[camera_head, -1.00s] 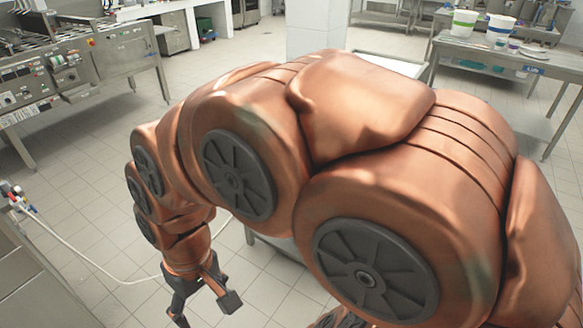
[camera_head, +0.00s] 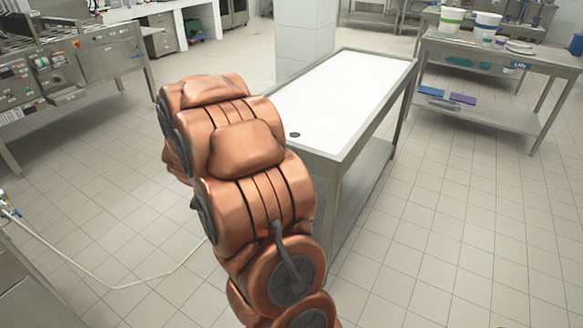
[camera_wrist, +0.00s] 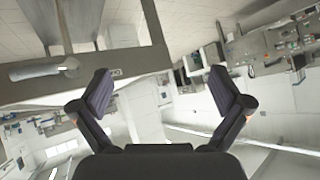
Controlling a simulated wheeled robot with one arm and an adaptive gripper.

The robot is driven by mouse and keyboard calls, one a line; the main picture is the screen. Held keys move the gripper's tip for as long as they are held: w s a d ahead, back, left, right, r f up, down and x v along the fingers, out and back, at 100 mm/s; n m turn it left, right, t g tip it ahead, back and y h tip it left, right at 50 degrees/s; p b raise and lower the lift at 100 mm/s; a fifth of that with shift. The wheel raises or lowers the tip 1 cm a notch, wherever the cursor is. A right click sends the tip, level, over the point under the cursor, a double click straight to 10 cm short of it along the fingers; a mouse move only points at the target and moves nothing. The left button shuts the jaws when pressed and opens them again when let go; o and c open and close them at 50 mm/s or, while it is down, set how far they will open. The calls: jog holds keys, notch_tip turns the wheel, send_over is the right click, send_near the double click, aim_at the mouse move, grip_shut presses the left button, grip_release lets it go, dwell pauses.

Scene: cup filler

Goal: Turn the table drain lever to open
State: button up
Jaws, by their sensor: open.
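The steel table (camera_head: 345,146) has a white top with a dark drain hole (camera_head: 294,134) near its front left corner. The drain lever does not show in the head view, where my arm covers part of the table's near side. In the wrist view, a grey rounded bar (camera_wrist: 42,70), which looks like the drain lever, lies at the left against a grey table beam (camera_wrist: 135,64). My gripper (camera_wrist: 166,92) is open and empty in the wrist view, with the bar left of its left finger and apart from it. The gripper is hidden in the head view.
A side table (camera_head: 490,58) with white buckets (camera_head: 487,24) stands at the back right. A steel machine (camera_head: 75,66) stands at the left. A pale hose (camera_head: 125,286) lies on the floor at left. The tiled floor right of the drain table is clear.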

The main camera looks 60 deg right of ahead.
jog(key=shift+s+d+f+m+g+h, duration=1)
jog(key=shift+s+d+f, duration=0.85)
jog(key=shift+d, duration=2.5)
jog(key=shift+s+d+f+m+g+h, duration=1.05)
jog(key=shift+s+d, duration=1.5)
jog(key=shift+d, duration=1.8)
jog(key=shift+s+d+f+m+g+h, duration=0.65)
jog(key=shift+s+d+f+g+h, duration=1.15)
jog(key=shift+d, duration=2.55)
jog(key=shift+s+r+t+y, duration=0.25)
jog(key=shift+s+t+y, duration=0.15)
jog(key=shift+y, duration=0.25)
jog(key=c, duration=1.5)
jog(key=shift+c, duration=0.2)
